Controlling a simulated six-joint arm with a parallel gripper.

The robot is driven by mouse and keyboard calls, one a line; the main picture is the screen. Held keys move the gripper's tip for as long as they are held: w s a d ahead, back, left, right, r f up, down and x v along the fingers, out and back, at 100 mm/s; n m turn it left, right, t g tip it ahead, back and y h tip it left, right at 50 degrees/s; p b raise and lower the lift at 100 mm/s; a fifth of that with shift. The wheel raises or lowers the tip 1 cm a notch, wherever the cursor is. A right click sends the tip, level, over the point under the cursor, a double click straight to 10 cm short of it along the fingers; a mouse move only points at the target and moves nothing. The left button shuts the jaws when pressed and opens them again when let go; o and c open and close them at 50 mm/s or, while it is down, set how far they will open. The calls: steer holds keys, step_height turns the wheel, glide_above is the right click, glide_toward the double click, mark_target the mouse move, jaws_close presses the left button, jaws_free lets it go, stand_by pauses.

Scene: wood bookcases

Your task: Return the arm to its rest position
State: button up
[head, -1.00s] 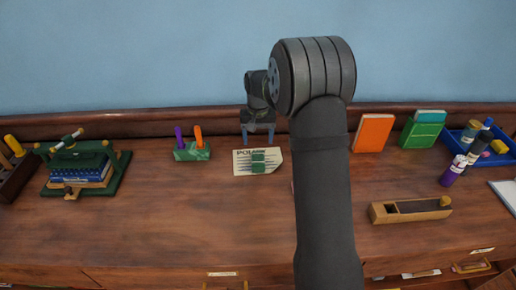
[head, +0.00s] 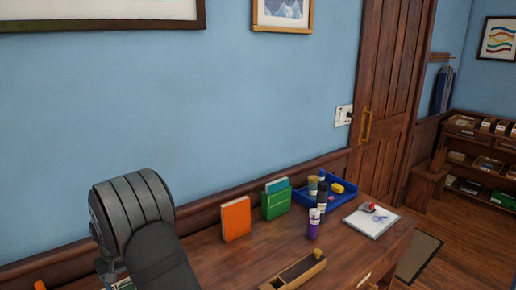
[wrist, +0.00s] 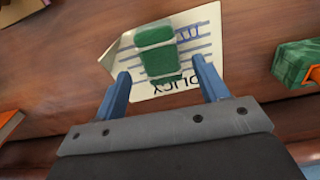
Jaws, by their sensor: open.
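My gripper (wrist: 163,90) shows in the wrist view with its two blue fingers apart. Between and beyond the fingertips lies a cream paper (wrist: 201,46) with printed lines and the word POLICY. A green block-like object (wrist: 156,50) sits on the paper. Nothing shows clamped between the fingers. In the head view my dark arm is at the lower left, and the gripper's fingers are hidden or out of frame there.
On the wooden desk (head: 225,265) stand an orange book (head: 236,219), a green box (head: 276,200), a blue tray (head: 343,196) with bottles, a purple bottle (head: 313,224), a wooden plane (head: 298,272) and a white pad (head: 371,221). A green stone holder (wrist: 295,62) is near the gripper.

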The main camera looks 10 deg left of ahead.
step_height(320, 180, down, 5)
steer(key=shift+f, duration=0.2)
step_height(320, 180, up, 2)
steer(key=shift+r, duration=0.85)
